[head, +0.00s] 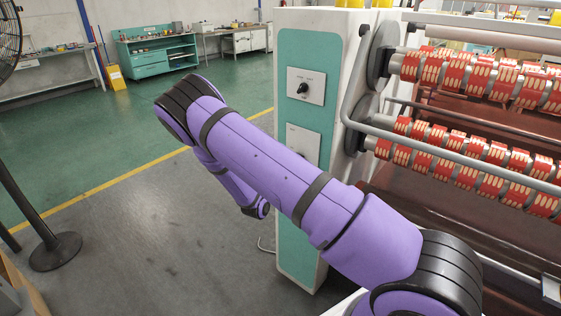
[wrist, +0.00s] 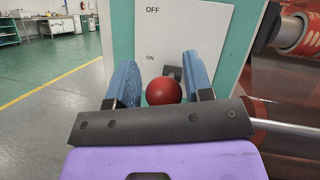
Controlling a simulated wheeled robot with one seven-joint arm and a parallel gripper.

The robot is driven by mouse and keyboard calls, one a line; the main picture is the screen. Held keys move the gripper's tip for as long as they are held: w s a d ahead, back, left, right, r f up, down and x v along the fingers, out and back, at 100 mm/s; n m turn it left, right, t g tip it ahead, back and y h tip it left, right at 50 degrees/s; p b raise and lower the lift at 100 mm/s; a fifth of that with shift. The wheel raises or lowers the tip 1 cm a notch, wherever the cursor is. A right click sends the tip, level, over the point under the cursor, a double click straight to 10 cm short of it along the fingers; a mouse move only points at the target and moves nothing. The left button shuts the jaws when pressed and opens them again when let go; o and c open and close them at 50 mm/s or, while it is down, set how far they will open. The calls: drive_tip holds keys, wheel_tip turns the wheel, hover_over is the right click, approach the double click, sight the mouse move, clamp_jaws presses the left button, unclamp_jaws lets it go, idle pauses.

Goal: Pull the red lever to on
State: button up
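The red lever's round knob (wrist: 163,91) shows in the wrist view, in front of a white plate (wrist: 200,30) marked OFF above and ON below. The knob sits low, below the ON label, and hides most of the lever's shaft. My gripper (wrist: 160,88) has its two blue fingers on either side of the knob. The fingers are spread, with a small gap visible beside the ball, so it does not look gripped. In the head view my purple arm hides the lever and the gripper; part of the white plate (head: 303,138) shows above the arm.
The teal-fronted machine cabinet (head: 305,55) carries another plate with a black rotary switch (head: 303,88). Rollers with red and tan rings (head: 470,75) and a grey rail (head: 450,155) lie to the right. Open floor (head: 120,240) lies left; a fan stand (head: 55,250) is at far left.

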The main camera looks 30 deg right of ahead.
drive_tip(key=shift+o, duration=0.7)
drive_tip(key=v, duration=1)
drive_tip(key=shift+a+f, duration=0.15)
drive_tip(key=shift+a, duration=0.15)
drive_tip(key=shift+s, duration=0.15)
drive_tip(key=s+d+r+m+g+y, duration=0.3)
drive_tip(key=s+r+m+g, duration=0.3)
drive_tip(key=r+m+g, duration=0.3)
drive_tip(key=s+d+r+m+g+y, duration=0.3)
drive_tip(key=s+r+m+g, duration=0.5)
drive_tip(key=r, duration=0.4)
drive_tip(key=s+a+r+m+t+y, duration=0.4)
drive_tip(key=s+r+m+t+y, duration=0.1)
drive_tip(key=s+r, duration=0.3)
drive_tip(key=s+a+r+m+t+y, duration=0.5)
drive_tip(key=s+r+y, duration=0.3)
drive_tip(key=s, duration=0.3)
drive_tip(key=shift+m, duration=0.3)
